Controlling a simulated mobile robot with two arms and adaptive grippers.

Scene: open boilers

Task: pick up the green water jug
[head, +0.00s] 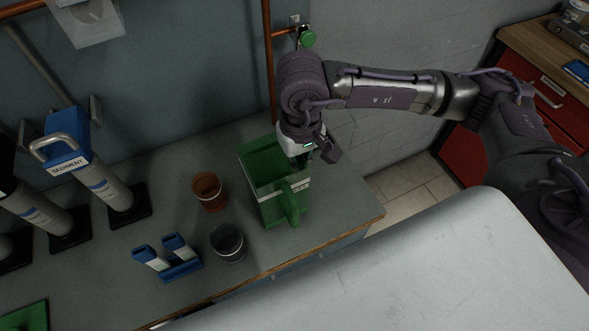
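The green water jug (262,206) stands upright on the grey worktop (345,215), near its right end. Its open top faces up, its handle (291,204) is toward the front right, and a pale label shows near the rim. My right gripper (318,156) points down at the back right of the jug's rim, and overlaps that rim in the picture. I cannot tell whether it touches the jug, and its fingertips are too dark and small to show whether they are open. My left gripper is not in view.
A brown cup (209,192) and a dark grey cup (228,244) stand left of the jug. A blue holder (180,268) is further left. Sediment filter cylinders (112,190) stand at the far left. A copper pipe (268,70) runs down the wall behind. A red drawer cabinet (465,150) is at right.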

